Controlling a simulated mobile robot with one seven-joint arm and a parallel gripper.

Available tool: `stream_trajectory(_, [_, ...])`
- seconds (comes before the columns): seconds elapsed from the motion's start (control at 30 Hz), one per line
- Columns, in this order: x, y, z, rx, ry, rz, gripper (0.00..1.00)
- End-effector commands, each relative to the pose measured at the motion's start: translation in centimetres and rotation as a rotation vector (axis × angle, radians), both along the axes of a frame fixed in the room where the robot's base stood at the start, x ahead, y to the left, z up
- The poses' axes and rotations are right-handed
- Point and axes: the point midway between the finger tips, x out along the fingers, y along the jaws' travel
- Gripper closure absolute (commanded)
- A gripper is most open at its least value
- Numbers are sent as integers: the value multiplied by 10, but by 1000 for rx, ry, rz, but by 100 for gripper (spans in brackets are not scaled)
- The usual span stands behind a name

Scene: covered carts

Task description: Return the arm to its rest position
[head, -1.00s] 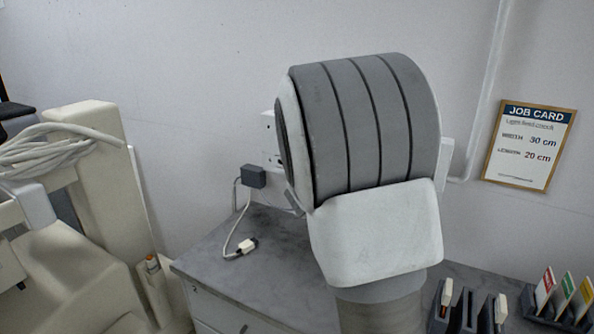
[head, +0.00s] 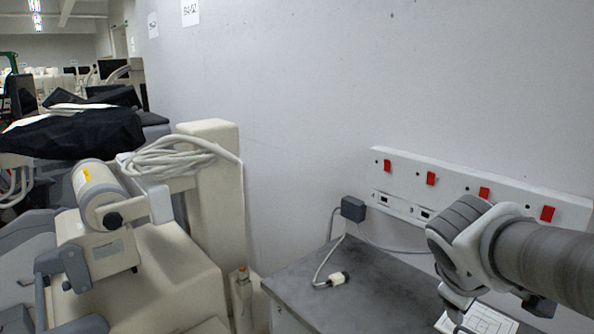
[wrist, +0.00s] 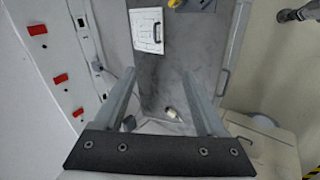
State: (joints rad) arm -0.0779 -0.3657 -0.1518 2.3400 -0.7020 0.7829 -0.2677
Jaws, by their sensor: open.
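My arm comes in from the right edge of the head view and bends down over the grey worktop (head: 345,268). My gripper's fingers cannot be made out clearly there. In the wrist view, my gripper (wrist: 158,74) has its two grey fingers spread apart, with nothing between them. Its fingers point along the worktop (wrist: 190,62), which also shows beyond them.
A socket strip (head: 455,187) with red switches runs along the wall behind my arm. A plug adapter (head: 353,208) has a cable to a white connector (head: 338,279) on the worktop. A beige machine (head: 160,285) stands left.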

Motion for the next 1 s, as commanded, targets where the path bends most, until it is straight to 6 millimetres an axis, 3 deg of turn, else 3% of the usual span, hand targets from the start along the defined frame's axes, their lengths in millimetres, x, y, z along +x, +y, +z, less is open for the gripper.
stream_trajectory(0.1, [-29, 30, 0, 190, -73, -124, 27])
stream_trajectory(0.3, [-69, 84, -3, 490, -151, -302, 27])
stream_trajectory(0.5, [-91, 119, -4, 672, -177, -400, 27])
stream_trajectory(1.0, [-95, 127, -4, 714, -179, -422, 27])
